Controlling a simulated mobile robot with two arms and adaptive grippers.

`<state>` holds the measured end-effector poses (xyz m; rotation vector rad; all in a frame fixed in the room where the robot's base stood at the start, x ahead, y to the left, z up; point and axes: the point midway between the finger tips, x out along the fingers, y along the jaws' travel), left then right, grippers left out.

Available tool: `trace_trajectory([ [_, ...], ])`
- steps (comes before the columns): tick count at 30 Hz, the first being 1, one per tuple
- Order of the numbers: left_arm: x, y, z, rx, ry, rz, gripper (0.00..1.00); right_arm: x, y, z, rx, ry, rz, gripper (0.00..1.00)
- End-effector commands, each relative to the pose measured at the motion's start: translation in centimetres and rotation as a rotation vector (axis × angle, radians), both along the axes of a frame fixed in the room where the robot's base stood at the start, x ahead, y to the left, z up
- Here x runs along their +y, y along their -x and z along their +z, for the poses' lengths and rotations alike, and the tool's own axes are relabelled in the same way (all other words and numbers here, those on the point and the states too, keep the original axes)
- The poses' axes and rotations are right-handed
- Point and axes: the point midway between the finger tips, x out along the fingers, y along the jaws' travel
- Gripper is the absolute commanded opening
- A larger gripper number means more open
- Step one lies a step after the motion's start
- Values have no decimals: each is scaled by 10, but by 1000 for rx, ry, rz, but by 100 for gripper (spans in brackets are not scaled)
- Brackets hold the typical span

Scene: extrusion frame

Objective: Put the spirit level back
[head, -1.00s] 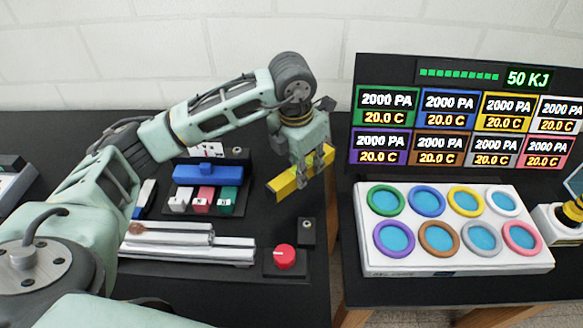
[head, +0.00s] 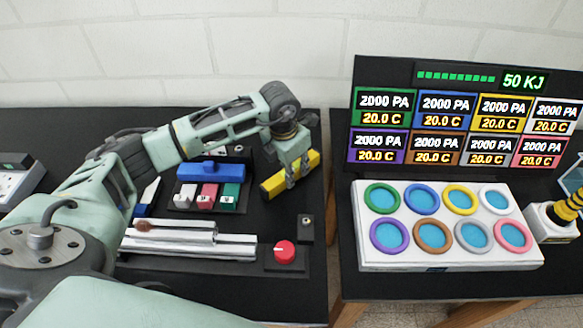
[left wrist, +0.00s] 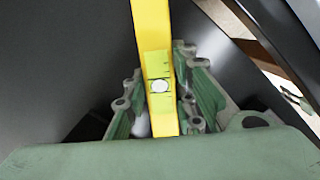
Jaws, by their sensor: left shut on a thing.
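The yellow spirit level (head: 271,188) is held in my left gripper (head: 290,182), low over or on the black table at its right part. I cannot tell whether it touches the table top. In the left wrist view the level (left wrist: 152,30) runs up between the two fingers of my left gripper (left wrist: 157,105), with its green vial and round bubble in sight. The fingers are shut on it. My right gripper is not in view.
On the black table (head: 290,240) are a rack of coloured blocks (head: 208,195), a grey extrusion frame (head: 185,238) and a red knob (head: 285,250). A second table holds a white panel of coloured rings (head: 450,253) under a display board (head: 455,75). A gap separates the tables.

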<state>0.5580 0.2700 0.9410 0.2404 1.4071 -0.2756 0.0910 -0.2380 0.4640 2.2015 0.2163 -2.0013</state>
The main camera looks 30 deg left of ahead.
Motion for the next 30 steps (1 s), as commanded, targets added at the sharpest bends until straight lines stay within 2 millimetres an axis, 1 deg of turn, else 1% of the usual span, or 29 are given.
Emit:
trace_trajectory([
  [2, 0, 0, -3, -1, 0, 0, 0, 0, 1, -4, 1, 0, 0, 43],
  [3, 0, 0, -4, 0, 0, 0, 25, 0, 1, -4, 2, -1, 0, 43],
  [9, 0, 0, -2, 0, 0, 1, 43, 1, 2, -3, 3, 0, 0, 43],
  [17, 0, 0, -2, 0, 0, 1, 43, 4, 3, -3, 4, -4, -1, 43],
  [21, 0, 0, 4, 0, 0, 1, 43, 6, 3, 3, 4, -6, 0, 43],
  [22, 0, 0, 4, -3, 0, 1, 43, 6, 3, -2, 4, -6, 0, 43],
  [26, 2, 2, 25, -6, 0, 0, 43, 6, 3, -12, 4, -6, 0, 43],
  [30, 3, 6, 55, -9, 0, 0, 43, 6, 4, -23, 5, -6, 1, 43],
])
